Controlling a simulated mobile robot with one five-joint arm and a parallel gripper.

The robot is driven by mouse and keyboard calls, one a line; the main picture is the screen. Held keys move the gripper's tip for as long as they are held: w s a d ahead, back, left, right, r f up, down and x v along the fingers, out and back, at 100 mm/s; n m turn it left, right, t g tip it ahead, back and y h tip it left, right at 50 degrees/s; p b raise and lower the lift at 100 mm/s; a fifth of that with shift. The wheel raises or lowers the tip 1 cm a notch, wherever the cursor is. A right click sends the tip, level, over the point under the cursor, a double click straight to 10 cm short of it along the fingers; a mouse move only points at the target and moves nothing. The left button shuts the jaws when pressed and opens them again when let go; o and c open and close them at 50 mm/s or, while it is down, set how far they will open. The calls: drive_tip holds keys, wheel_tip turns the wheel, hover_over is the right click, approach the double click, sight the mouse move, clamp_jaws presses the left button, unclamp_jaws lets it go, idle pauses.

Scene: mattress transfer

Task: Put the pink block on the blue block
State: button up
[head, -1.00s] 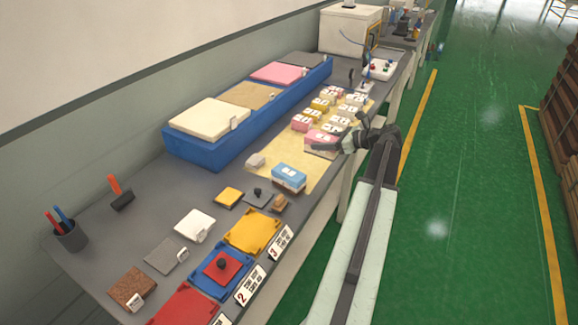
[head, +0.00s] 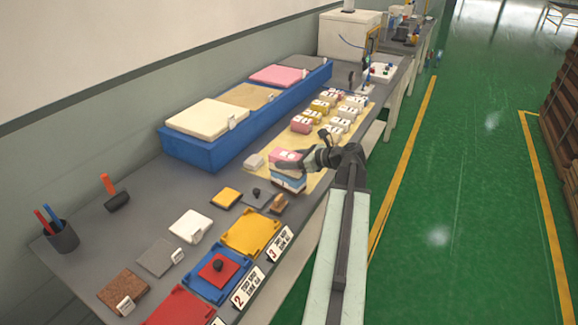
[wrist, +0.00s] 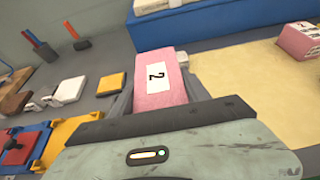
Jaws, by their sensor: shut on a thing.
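The pink block (head: 287,157) is held by my gripper (head: 284,165) in the head view. It sits directly above the blue block (head: 289,181), which stands on the tan mat. Whether the two blocks touch or a thin gap remains, I cannot tell. In the wrist view the pink block (wrist: 154,83) shows a white label with a 2, and my gripper (wrist: 155,93) is shut on its sides. The blue block is hidden in the wrist view.
Several pink, yellow and white blocks (head: 331,113) stand farther back on the tan mat (head: 268,180). A long blue tray (head: 210,155) with foam slabs runs along the wall side. Coloured trays (head: 250,234) lie at the front. A pen cup (head: 61,236) stands front left.

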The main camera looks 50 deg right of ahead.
drive_tip(key=shift+r, duration=0.1)
drive_tip(key=o, duration=1.5)
drive_tip(key=shift+r, duration=0.1)
drive_tip(key=p+v, duration=0.5)
drive_tip(key=v, duration=0.7)
